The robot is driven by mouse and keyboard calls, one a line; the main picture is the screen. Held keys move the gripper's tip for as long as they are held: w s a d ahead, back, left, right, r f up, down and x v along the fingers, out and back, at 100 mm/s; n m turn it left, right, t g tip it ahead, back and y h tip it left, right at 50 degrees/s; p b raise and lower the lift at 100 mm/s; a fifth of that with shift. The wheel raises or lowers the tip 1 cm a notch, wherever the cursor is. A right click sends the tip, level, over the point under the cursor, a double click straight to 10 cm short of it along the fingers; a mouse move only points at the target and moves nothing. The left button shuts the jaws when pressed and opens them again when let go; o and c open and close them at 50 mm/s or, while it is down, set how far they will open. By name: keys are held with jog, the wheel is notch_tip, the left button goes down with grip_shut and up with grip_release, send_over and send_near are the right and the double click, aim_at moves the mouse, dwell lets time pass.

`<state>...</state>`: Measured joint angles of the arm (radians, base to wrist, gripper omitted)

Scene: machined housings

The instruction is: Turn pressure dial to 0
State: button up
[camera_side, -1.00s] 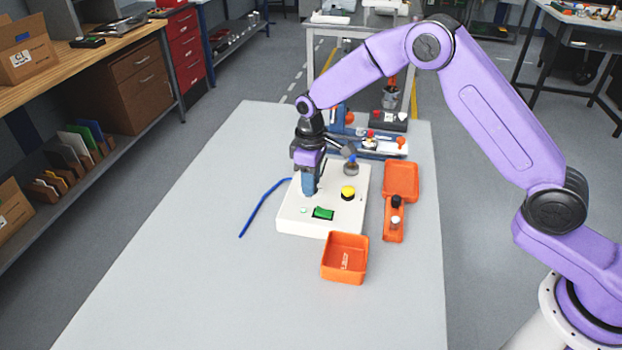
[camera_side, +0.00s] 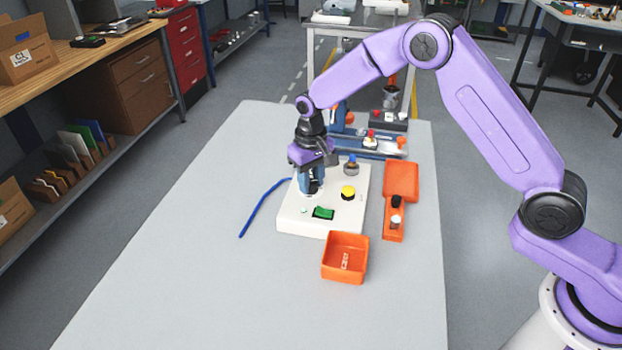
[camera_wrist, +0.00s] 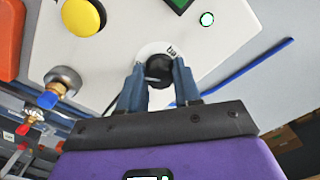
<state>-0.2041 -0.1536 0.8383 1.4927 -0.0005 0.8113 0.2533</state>
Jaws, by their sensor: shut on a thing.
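The pressure dial is a black round knob (camera_wrist: 158,70) on a pale scale disc with small dark marks, set in a white control box (camera_side: 290,217). My gripper (camera_side: 309,190) points down over the box's left part. In the wrist view my gripper's two blue fingers (camera_wrist: 160,82) stand on either side of the knob and are shut on it. The fingers hide the knob in the side view. They also cover part of the scale, so the dial's reading cannot be made out.
The box also bears a yellow button (camera_side: 348,192), a green switch (camera_side: 323,213) and a metal fitting with a blue top (camera_side: 351,167). An orange bin (camera_side: 345,275) stands in front, an orange tray (camera_side: 401,180) at right. A blue cable (camera_side: 262,205) lies left.

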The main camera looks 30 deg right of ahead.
aim_at(312, 184)
dwell(0.4)
jog(key=o, duration=1)
jog(key=shift+o, duration=0.2)
jog(key=shift+r, duration=0.1)
notch_tip(312, 184, up, 17)
jog(key=shift+r, duration=0.2)
jog(key=shift+s, duration=0.1)
jog(key=s+d+n, duration=0.1)
jog(key=s+n, duration=0.4)
jog(key=s, duration=1.2)
jog(key=s+d+f+n, duration=0.1)
jog(key=s+d+n, duration=0.2)
jog(key=s+d, duration=0.3)
jog(key=s+d+f+n, duration=0.2)
jog(key=s+d, duration=0.4)
jog(key=s, duration=0.9)
jog(key=shift+s+f+n, duration=0.25)
jog(key=shift+f+n, duration=0.05)
jog(key=shift+n, duration=0.4)
